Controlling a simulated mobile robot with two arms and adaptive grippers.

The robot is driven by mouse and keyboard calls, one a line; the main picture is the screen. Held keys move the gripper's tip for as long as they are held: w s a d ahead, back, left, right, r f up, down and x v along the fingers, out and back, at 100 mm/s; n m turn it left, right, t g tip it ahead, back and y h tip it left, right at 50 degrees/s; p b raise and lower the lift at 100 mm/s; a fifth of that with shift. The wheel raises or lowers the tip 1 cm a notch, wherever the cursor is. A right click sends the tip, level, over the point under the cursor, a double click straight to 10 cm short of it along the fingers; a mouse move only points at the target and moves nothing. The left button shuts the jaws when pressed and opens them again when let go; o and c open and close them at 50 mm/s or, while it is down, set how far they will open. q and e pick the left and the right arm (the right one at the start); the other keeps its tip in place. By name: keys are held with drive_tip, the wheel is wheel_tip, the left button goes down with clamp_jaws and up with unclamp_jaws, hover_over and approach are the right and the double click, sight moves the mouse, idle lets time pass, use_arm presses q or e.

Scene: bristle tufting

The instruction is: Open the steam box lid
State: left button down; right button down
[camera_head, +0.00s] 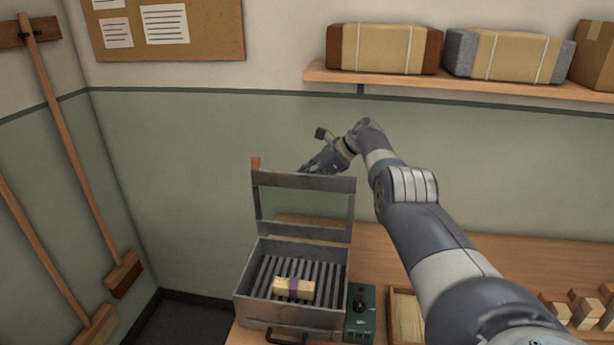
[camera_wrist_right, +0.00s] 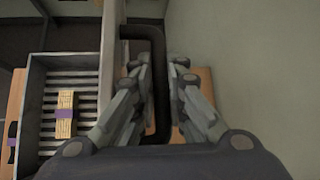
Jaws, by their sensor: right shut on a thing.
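The steam box (camera_head: 290,317) is a grey metal box with a slatted rack, on the bench at lower middle. Its lid (camera_head: 305,181) stands raised, roughly upright, at the back of the box, so the inside is open to view. A pale bundle with a purple band (camera_head: 293,288) lies on the slats; it also shows in the right wrist view (camera_wrist_right: 65,115). My right gripper (camera_head: 312,167) is at the lid's top edge, shut on the dark lid handle (camera_wrist_right: 158,85), which runs between its fingers in the wrist view. My left gripper is not in view.
A green control box with a black knob (camera_head: 360,312) stands right of the steam box. A wooden tray (camera_head: 405,318) and several wooden blocks (camera_head: 585,310) are further right. A shelf (camera_head: 470,90) with wrapped packages hangs above. Long-handled tools lean at the left wall.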

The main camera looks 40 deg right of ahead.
drive_tip(key=shift+w+d, duration=0.1)
idle(0.3)
drive_tip(key=c, duration=1.9)
unclamp_jaws()
drive_tip(key=shift+r, duration=0.1)
drive_tip(key=shift+v, duration=0.8)
drive_tip(key=shift+s+d+r, duration=0.2)
drive_tip(key=shift+s+r, duration=0.2)
drive_tip(key=shift+s, duration=0.1)
drive_tip(key=v, duration=0.9)
